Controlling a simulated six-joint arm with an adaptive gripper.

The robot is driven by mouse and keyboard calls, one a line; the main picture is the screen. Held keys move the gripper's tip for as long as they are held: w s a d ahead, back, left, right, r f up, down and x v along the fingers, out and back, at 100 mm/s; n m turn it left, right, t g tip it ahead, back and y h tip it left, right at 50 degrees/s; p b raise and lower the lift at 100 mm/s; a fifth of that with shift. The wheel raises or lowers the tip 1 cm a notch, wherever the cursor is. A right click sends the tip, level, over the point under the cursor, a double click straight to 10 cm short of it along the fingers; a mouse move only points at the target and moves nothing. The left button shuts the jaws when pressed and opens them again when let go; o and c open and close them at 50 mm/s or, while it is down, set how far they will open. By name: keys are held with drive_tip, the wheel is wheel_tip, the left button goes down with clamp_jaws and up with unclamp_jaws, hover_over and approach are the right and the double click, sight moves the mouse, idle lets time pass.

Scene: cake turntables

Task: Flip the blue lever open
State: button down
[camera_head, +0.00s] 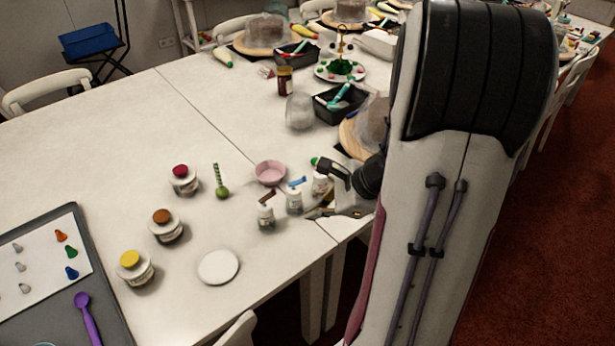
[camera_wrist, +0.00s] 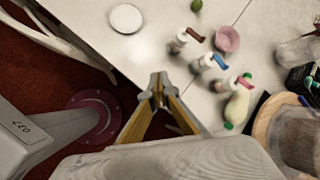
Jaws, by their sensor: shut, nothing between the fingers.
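The blue lever (camera_head: 297,182) sits on top of a small white bottle (camera_head: 294,201) near the table's front edge. In the wrist view the blue lever (camera_wrist: 220,62) points to the lower right from its bottle (camera_wrist: 206,62). My gripper (camera_wrist: 159,88) is shut and empty, left of and below the blue-lever bottle in that view, with a gap between them. In the head view my gripper (camera_head: 318,213) is just right of the bottle, partly hidden by my arm.
A brown-lever bottle (camera_head: 265,216) stands left of the blue one. Another bottle (camera_head: 320,184) stands to its right, close to my wrist, with a reddish lever (camera_wrist: 246,82). A pink bowl (camera_head: 270,172) is behind. A white disc (camera_head: 218,267) lies front left, with clear table around it.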

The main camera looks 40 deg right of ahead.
drive_tip(key=w+d+f+m+t+h, duration=0.1)
drive_tip(key=w+d+m+t+h, duration=0.1)
drive_tip(key=d+m, duration=0.8)
drive_tip(key=shift+w+d+m+h, duration=0.4)
drive_tip(key=shift+w+m+h, duration=0.3)
drive_tip(key=shift+w+m, duration=0.15)
drive_tip(key=shift+w+f, duration=0.15)
approach(297, 181)
wheel_tip(297, 181, down, 5)
drive_tip(key=d, duration=0.2)
drive_tip(key=shift+w+r, duration=0.2)
drive_tip(key=shift+w, duration=1.1)
drive_tip(key=shift+d, duration=0.15)
